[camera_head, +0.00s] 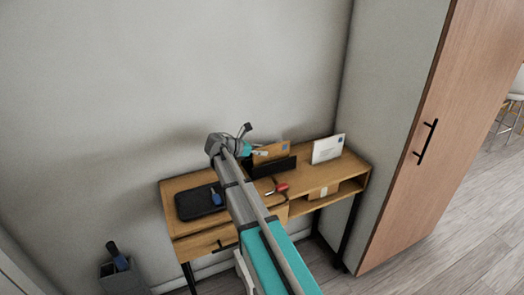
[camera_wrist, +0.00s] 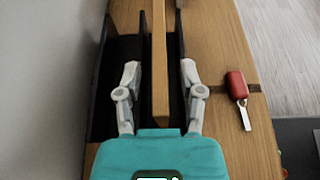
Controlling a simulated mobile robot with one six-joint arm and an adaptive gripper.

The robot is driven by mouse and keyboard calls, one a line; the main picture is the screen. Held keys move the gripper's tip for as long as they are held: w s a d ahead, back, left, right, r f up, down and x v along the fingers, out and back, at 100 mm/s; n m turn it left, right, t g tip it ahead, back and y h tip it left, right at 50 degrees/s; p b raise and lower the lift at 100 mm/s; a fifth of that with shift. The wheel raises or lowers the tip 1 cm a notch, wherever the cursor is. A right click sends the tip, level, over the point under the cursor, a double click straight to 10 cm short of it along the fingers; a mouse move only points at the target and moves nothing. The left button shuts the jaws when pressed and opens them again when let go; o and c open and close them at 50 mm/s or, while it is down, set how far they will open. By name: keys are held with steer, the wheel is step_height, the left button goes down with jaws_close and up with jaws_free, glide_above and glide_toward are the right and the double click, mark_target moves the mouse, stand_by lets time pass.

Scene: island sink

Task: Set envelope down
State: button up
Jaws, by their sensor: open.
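A brown envelope (camera_head: 272,152) stands on edge in a black letter holder (camera_head: 275,169) on the desk. In the wrist view the envelope (camera_wrist: 160,60) shows as a narrow upright edge between the dark walls of the holder (camera_wrist: 101,85). My gripper (camera_wrist: 160,74) is open, with one finger on each side of the envelope and a visible gap to it on both sides. In the head view my gripper (camera_head: 257,150) is at the envelope's left end. A white envelope (camera_head: 328,149) stands upright further right on the desk. The lower part of the brown envelope is hidden by the holder.
The wooden desk (camera_head: 180,184) stands against the wall. A red key fob (camera_wrist: 236,85) with a key lies right of the holder. A black tray (camera_head: 201,203) lies at the left. A cardboard box (camera_head: 323,192) sits in the open shelf. A tall cabinet (camera_head: 430,125) bounds the right.

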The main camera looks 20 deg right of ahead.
steer(key=p+v, duration=0.4)
steer(key=v, duration=0.7)
steer(key=shift+a, duration=0.1)
steer(key=s+f+m+y, duration=0.2)
steer(key=s+f+m, duration=0.1)
steer(key=s, duration=0.1)
steer(key=s+f+m+y, duration=0.2)
steer(key=s+m, duration=0.1)
steer(key=s, duration=0.2)
steer(key=s+a+f+m+y, duration=0.1)
steer(key=s+f+m+y, duration=0.2)
steer(key=s, duration=0.2)
steer(key=shift+s+a+f+g, duration=0.1)
steer(key=shift+s+f+g, duration=0.1)
steer(key=shift+f+g, duration=0.1)
steer(key=s+a+f+m+y, duration=0.3)
steer(key=s+a+m+y, duration=0.3)
steer(key=s+m, duration=0.3)
steer(key=shift+s+a, duration=0.2)
steer(key=shift+s, duration=0.8)
